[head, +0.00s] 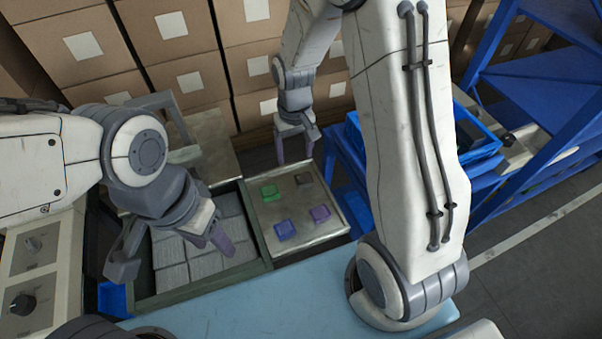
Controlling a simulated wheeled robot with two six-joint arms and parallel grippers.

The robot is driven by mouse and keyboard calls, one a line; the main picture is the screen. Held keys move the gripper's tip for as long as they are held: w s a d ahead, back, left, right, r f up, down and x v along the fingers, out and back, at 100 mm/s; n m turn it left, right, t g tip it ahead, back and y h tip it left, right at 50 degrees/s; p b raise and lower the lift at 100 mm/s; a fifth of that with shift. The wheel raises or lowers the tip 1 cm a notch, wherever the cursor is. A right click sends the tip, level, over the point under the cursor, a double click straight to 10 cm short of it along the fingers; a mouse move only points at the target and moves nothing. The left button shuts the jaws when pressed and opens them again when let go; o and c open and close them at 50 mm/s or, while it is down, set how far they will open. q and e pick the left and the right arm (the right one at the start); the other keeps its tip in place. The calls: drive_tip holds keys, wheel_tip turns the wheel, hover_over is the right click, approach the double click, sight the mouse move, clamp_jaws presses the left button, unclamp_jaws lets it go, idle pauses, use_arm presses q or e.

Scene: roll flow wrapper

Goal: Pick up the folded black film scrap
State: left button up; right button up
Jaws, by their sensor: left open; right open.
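A small dark, brownish piece (304,179) lies at the back right of a metal tray (262,222). It is the darkest small piece in view; I cannot tell whether it is the folded black film scrap. My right gripper (297,160) is open and empty, pointing down near the tray's back edge, close behind the dark piece and apart from it. My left gripper (170,252) is open, its fingers spread above the bin of grey packs; nothing shows between them.
The tray also holds green (270,193), blue (285,229) and purple (320,214) pieces. Left of it is a bin of grey packs (170,277). Cardboard boxes (185,83) stand behind. A blue crate (478,135) and blue rack (530,90) are at right. A control panel (38,270) is at left.

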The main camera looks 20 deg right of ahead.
wheel_tip(320, 180, down, 3)
drive_tip(key=w+d, duration=0.1)
drive_tip(key=d, duration=0.2)
drive_tip(key=m, duration=0.1)
hover_over(303, 178)
drive_tip(key=f, duration=0.4)
drive_tip(key=shift+d+f, duration=0.2)
drive_tip(key=shift+f, duration=0.15)
drive_tip(key=shift+a+f+p, duration=0.15)
drive_tip(key=shift+f+p, duration=0.45)
drive_tip(key=shift+f, duration=2.15)
drive_tip(key=c, duration=1.1)
drive_tip(key=shift+r, duration=0.1)
